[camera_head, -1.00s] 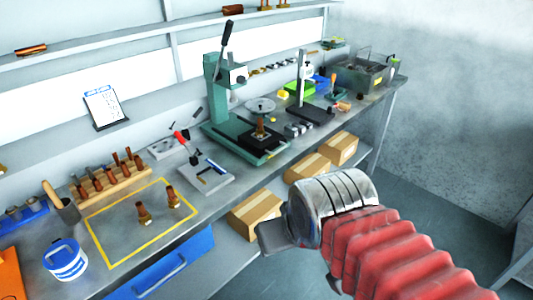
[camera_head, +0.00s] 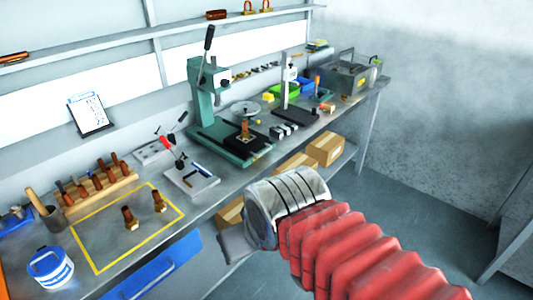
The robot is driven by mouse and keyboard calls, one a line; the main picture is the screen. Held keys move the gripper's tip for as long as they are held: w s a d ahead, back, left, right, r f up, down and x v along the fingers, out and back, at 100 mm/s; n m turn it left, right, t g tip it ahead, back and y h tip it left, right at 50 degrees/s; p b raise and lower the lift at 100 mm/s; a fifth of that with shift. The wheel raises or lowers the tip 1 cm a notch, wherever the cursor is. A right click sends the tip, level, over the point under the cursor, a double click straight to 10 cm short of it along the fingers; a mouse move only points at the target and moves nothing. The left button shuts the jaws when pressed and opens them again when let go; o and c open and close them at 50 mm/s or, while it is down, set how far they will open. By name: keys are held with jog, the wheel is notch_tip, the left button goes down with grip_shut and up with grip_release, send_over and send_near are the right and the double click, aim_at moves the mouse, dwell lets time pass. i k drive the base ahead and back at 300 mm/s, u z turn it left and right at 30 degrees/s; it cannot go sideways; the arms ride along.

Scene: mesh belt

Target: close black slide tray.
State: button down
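A black slide tray (camera_head: 222,138) sits at the base of the green press (camera_head: 203,118) on the bench. A brass part (camera_head: 245,129) stands on or just over it. The tray appears to stick out toward the front of the press base, but how far it is pulled out is hard to tell. My gripper (camera_head: 236,243) is at the end of my red-sleeved arm, below and in front of the bench edge, well apart from the tray. Only a grey block of it shows; its fingers cannot be made out.
Nearby on the bench are a small grey fixture (camera_head: 191,184), a black-based stand (camera_head: 293,117) and a yellow-framed area (camera_head: 112,238) with two brass parts. A blue drawer (camera_head: 160,272) and cardboard boxes (camera_head: 325,148) are under the bench top. Open floor lies right.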

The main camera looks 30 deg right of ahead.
aim_at(258, 141)
jog(key=z, duration=0.05)
jog(key=i, duration=1)
jog(key=u, duration=0.05)
